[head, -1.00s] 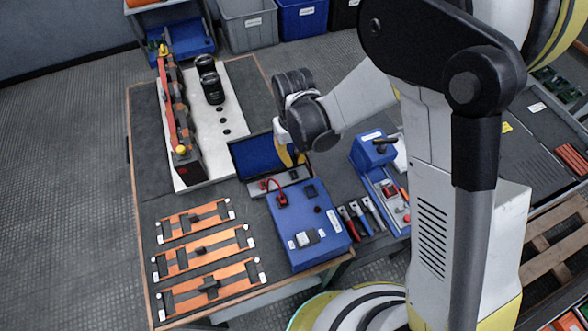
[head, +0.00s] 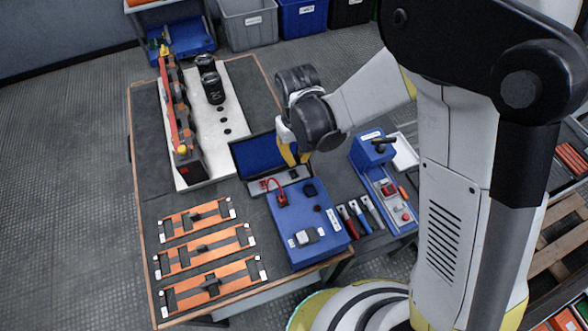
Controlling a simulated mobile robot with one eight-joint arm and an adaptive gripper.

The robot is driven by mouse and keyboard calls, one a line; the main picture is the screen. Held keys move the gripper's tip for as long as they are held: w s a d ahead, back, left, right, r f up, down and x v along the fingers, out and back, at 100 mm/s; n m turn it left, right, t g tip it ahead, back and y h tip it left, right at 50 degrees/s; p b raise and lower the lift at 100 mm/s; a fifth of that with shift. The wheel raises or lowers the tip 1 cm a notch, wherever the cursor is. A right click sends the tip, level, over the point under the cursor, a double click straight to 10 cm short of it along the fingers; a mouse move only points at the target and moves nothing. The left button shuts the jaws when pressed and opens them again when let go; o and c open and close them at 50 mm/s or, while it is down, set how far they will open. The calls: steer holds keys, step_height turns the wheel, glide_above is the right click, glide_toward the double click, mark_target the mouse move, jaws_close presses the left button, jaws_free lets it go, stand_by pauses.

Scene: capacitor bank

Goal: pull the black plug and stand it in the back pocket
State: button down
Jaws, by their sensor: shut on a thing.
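My gripper (head: 293,158) has yellow fingers that point down over the rear of the blue test unit, close above the grey strip. It is shut, and the thing between its fingers is almost wholly hidden; I take it for the black plug. On the blue unit (head: 303,262), a red plug (head: 282,200) with a looped red lead sits near the left rear corner. A dark fitting (head: 310,188) shows to its right. The grey strip (head: 277,182) lies behind the unit and has dark spots on it. I cannot tell which part is the back pocket.
A raised dark blue panel (head: 252,156) stands behind the grey strip. Orange frames (head: 203,250) lie at left. Hand tools (head: 358,216) and another blue device (head: 372,149) are at right.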

steer(key=b, duration=0.1)
glide_above(311, 191)
stand_by(0.9)
steer(key=shift+f, duration=0.1)
steer(key=shift+f+b, duration=0.75)
steer(key=shift+b, duration=0.15)
steer(key=shift+f+b, duration=0.75)
steer(key=shift+b, duration=0.15)
stand_by(0.3)
steer(key=c, duration=1.5)
jaws_free()
steer(key=shift+o, duration=0.2)
